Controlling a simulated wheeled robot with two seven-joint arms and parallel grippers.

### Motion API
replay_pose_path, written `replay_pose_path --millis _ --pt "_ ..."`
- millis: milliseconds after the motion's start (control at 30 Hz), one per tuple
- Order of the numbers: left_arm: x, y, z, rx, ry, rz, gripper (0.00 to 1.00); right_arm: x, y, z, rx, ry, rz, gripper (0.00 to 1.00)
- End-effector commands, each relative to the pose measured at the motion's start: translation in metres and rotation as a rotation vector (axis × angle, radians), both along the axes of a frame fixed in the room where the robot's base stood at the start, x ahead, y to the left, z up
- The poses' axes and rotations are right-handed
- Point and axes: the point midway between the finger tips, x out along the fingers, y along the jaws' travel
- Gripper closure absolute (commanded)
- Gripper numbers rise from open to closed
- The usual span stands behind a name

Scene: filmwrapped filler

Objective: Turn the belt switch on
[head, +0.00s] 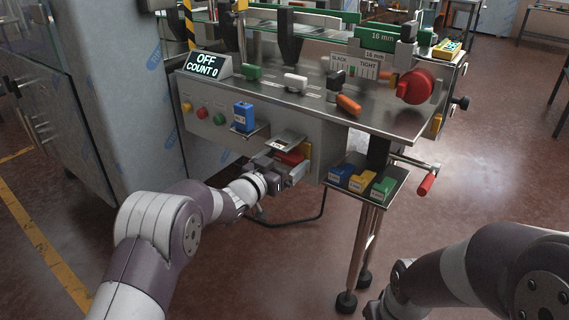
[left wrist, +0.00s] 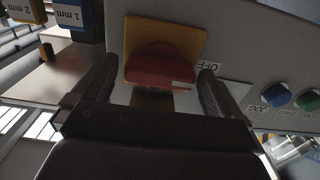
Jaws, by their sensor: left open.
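The belt switch is a red knob (left wrist: 160,65) on a yellow plate (left wrist: 188,38), with an OFF label (left wrist: 211,67) beside it in the left wrist view. In the head view the red knob (head: 290,157) is on the machine's front, partly hidden by my left gripper and a small plate above. My left gripper (head: 288,172) is open in front of it. In the left wrist view its fingers (left wrist: 153,88) stand on either side of the knob; contact is unclear. The display (head: 207,65) reads OFF, COUNT 0. My right gripper (head: 381,305) is low at the bottom, its fingers unclear.
Yellow, red and green buttons (head: 202,114) sit left on the front panel. A blue block (head: 243,117) stands on a small ledge. A shelf (head: 362,199) with blue, yellow and green blocks is to the right, above a table leg. Floor at right is open.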

Motion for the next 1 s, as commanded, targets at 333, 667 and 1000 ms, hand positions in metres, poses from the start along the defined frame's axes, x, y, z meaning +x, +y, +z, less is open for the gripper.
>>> replay_pose_path --millis 333,667,1000 --pt "0.000 0.000 0.000 0.001 -0.001 0.000 0.39 0.000 0.000 0.000 0.000 0.000 0.000 0.56" --pt "0.000 0.000 0.000 0.022 -0.016 0.000 0.47 0.000 0.000 -0.002 0.000 0.000 0.000 0.56" --pt "0.000 -0.001 -0.002 0.191 -0.141 -0.001 0.47 0.000 0.000 -0.014 0.000 0.000 0.000 0.56"
